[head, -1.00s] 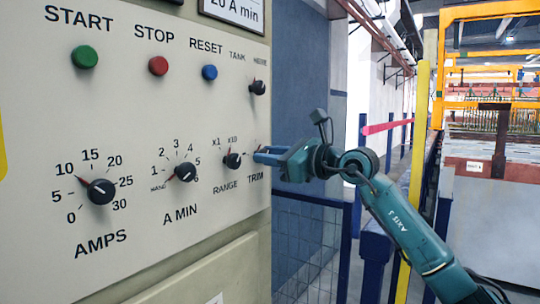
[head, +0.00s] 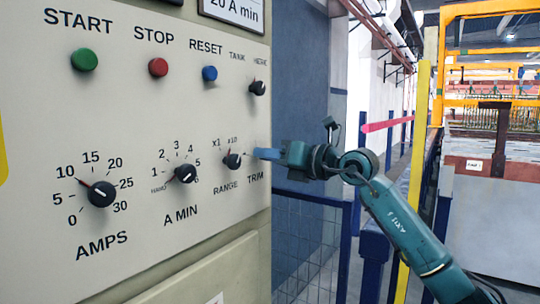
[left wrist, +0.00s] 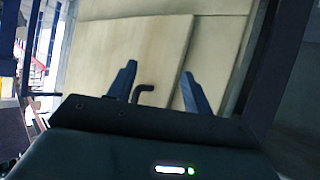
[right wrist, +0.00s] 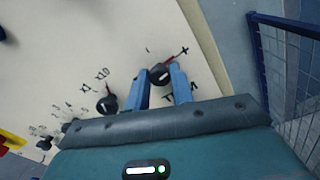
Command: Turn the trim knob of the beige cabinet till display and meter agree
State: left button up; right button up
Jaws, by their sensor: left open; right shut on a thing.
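The beige cabinet (head: 130,120) fills the left of the head view. Its trim knob (right wrist: 159,74) is black with a white mark and shows in the right wrist view, a red pointer line running from it toward a plus sign. My right gripper (head: 258,154) is shut on this knob, one finger on each side, and hides it in the head view. The TRIM label is partly covered by a finger in the right wrist view. My left gripper (left wrist: 158,84) is open and empty, facing beige panels. I see neither display nor meter in any view.
The range knob (head: 231,160) sits close left of the trim knob, with the A min knob (head: 185,173) and amps knob (head: 101,193) farther left. A blue mesh fence (head: 310,240) stands right of the cabinet. A dark bent handle (left wrist: 143,90) shows between my left fingers.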

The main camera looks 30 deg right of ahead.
dwell(0.5)
jog(key=o, duration=1)
pick_arm(q)
notch_tip(320, 180, down, 3)
jog(key=n+t+b, duration=0.1)
jog(key=b, duration=0.6)
pick_arm(e)
jog(key=v, duration=1.3)
jog(key=shift+s, duration=0.1)
